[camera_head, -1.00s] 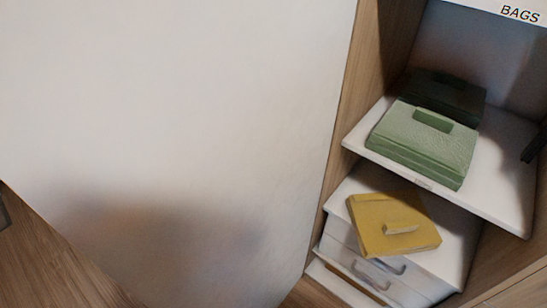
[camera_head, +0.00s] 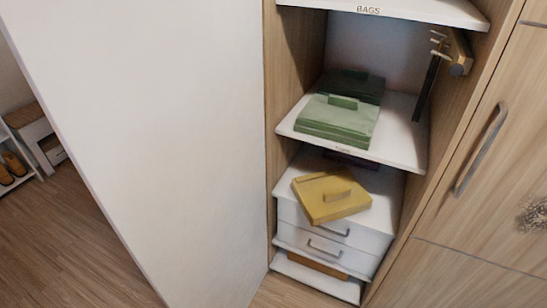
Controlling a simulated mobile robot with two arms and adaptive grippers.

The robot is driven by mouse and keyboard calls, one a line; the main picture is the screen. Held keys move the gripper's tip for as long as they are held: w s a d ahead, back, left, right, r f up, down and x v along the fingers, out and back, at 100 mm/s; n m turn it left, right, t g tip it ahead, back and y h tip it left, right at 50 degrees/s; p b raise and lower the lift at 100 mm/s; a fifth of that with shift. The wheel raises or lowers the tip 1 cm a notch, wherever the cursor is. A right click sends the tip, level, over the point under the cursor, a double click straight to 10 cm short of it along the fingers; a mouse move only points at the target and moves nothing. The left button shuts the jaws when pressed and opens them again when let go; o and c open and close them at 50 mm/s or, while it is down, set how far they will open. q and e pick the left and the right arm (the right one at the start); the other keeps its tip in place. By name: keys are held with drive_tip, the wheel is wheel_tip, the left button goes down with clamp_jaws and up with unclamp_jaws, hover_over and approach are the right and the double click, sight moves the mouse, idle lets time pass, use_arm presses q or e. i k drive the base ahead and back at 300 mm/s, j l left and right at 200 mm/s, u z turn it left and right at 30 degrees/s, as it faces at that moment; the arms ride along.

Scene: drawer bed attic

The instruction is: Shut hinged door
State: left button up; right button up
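The hinged door (camera_head: 165,130) is a large, plain white panel. It stands wide open on the left side of the cabinet, hinged near the cabinet's left wooden side wall (camera_head: 282,110). The cabinet interior is exposed, with white shelves (camera_head: 405,140) inside. Neither of my grippers shows in the head view, so whether they are open or shut is hidden.
Green bags (camera_head: 338,122) lie on the middle shelf. A yellow bag (camera_head: 331,194) lies on white drawers (camera_head: 322,242) below. A closed wooden door with a handle (camera_head: 481,150) is at right. A shoe rack (camera_head: 14,165) stands at far left. Wooden floor (camera_head: 75,235) is clear.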

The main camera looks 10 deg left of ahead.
sight(157, 106)
drive_tip(key=j+z, duration=0.3)
drive_tip(key=j, duration=0.2)
drive_tip(key=j+z, duration=0.3)
drive_tip(key=j, duration=0.2)
drive_tip(key=k+j+z, duration=0.2)
drive_tip(key=j+z, duration=0.15)
drive_tip(key=j, duration=0.15)
drive_tip(key=k+j, duration=0.1)
drive_tip(key=j, duration=0.3)
drive_tip(key=k+j, duration=0.1)
drive_tip(key=j, duration=0.3)
drive_tip(key=k+j, duration=0.1)
drive_tip(key=j, duration=0.3)
